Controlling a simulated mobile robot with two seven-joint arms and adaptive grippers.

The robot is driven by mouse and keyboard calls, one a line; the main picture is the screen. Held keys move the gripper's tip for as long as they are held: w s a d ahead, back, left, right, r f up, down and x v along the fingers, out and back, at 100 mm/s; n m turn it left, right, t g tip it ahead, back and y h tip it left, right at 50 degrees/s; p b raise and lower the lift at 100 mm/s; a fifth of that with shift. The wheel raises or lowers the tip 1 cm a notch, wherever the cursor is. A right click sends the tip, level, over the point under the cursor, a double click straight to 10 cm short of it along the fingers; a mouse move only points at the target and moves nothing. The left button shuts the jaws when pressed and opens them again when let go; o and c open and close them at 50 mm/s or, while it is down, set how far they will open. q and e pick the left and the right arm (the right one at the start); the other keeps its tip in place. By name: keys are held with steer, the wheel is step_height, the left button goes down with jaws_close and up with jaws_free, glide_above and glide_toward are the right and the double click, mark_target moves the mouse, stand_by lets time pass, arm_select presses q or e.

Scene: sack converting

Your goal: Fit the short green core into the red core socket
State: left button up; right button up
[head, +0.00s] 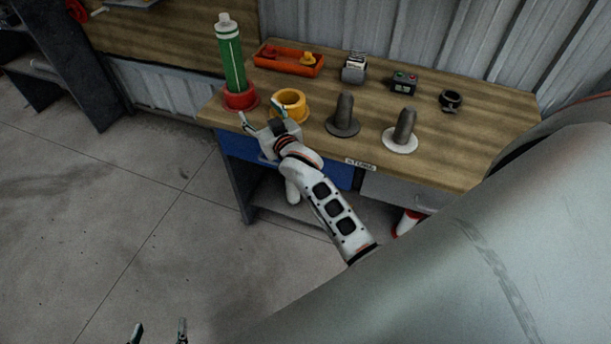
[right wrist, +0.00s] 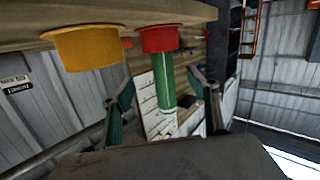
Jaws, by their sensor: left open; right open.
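The green core (head: 231,62), a cylinder with white bands and a white top, stands upright with its lower end in the red core socket (head: 240,97) at the bench's left front corner. In the right wrist view the picture is upside down, with the red socket (right wrist: 161,39) above and the green core (right wrist: 165,97) below it. My right gripper (head: 259,111) is open and empty at the bench's front edge, in front of the sockets and apart from the core. My left gripper (head: 159,331) is open and empty, low over the floor at the bottom left.
A yellow socket (head: 290,107) stands just right of the red one, close to my right gripper. A dark spindle (head: 345,112) and a white-based spindle (head: 402,134) stand farther right. An orange tray (head: 289,61) and small devices line the back.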

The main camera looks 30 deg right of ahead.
steer(key=s+a+f+n+g+y, duration=0.1)
steer(key=s+f+g, duration=0.1)
steer(key=s+f, duration=0.4)
steer(key=s+a+f+n+g+y, duration=0.1)
steer(key=s+f, duration=0.6)
steer(key=s, duration=1)
steer(key=s+a+f+n+g+y, duration=0.1)
steer(key=s+a+f+n+g, duration=0.1)
steer(key=s+f, duration=0.5)
steer(key=s+a, duration=0.1)
steer(key=s, duration=0.3)
steer(key=shift+s+g+y, duration=0.3)
steer(key=shift+s+g, duration=0.1)
